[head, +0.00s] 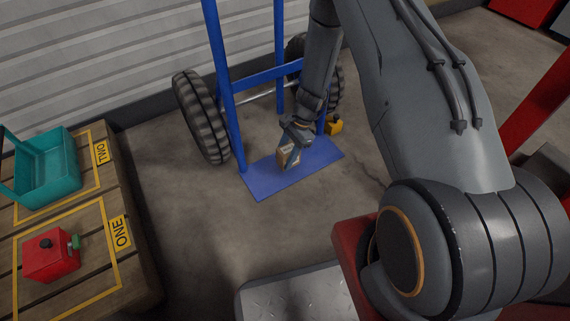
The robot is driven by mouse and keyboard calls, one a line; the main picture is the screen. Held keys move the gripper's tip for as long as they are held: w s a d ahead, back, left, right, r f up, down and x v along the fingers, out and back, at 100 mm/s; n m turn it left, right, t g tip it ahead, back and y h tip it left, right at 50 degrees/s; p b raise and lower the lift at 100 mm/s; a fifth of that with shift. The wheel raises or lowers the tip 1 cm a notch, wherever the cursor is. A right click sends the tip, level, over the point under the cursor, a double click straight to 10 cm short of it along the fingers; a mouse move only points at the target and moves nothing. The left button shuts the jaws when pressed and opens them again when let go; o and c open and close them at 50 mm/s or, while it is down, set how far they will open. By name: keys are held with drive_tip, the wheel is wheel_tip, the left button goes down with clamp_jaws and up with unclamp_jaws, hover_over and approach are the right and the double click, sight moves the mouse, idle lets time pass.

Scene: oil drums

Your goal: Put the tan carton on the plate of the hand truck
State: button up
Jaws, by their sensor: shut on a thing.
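The blue hand truck (232,85) stands upright on the floor by the ribbed wall. Its flat blue plate (262,187) lies at its foot, between and in front of two black wheels. My gripper (290,153) is over the plate, pointing down. It is shut on the small tan carton (285,157), which is partly hidden by the fingers. The carton is at or just above the plate; I cannot tell whether it touches.
A wooden pallet (140,240) at left bears a teal basket (45,170) in area TWO and a red can (50,255) in area ONE. Bare floor lies between pallet and plate.

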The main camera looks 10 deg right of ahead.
drive_tip(key=shift+f+b, duration=0.6)
drive_tip(key=shift+f, duration=1.05)
drive_tip(key=shift+f, duration=0.15)
drive_tip(key=o, duration=1.1)
drive_tip(key=shift+o, duration=0.2)
drive_tip(key=p+v, duration=0.5)
drive_tip(key=v, duration=0.7)
